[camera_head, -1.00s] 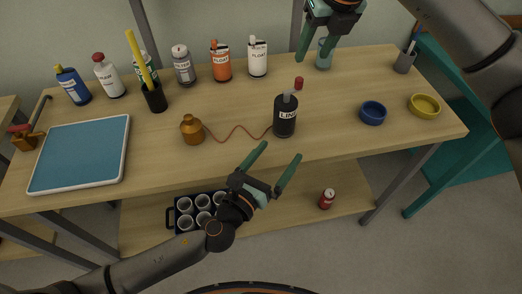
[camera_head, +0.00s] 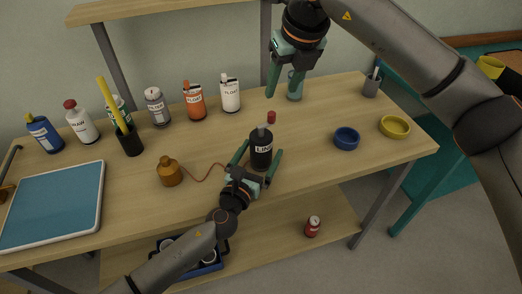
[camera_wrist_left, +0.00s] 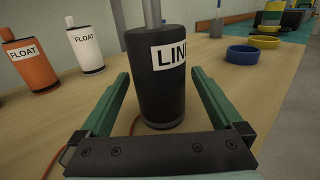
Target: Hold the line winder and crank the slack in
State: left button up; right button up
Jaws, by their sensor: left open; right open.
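The line winder (camera_head: 261,152) is a black upright cylinder labelled LINE, with a grey post on top, standing on the wooden table. A small red knob (camera_head: 271,117) shows just behind its top; I cannot tell how it joins. A thin brown line (camera_head: 205,174) runs from a brown bottle-shaped weight (camera_head: 169,174) to the winder. My left gripper (camera_head: 257,160) is open, with one finger on each side of the winder; it fills the left wrist view (camera_wrist_left: 158,90) between the fingers, with gaps showing. My right gripper (camera_head: 284,93) is open and empty, above the table behind the winder.
White (camera_head: 230,95) and orange (camera_head: 195,103) FLOAT bottles stand at the back. A teal glass (camera_head: 295,88) is by my right gripper. Blue (camera_head: 346,139) and yellow (camera_head: 394,126) bowls stand at right. A blue tray (camera_head: 50,205) lies at left.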

pick_arm(q)
jog(key=shift+w+d, duration=0.1)
jog(key=shift+w, duration=0.2)
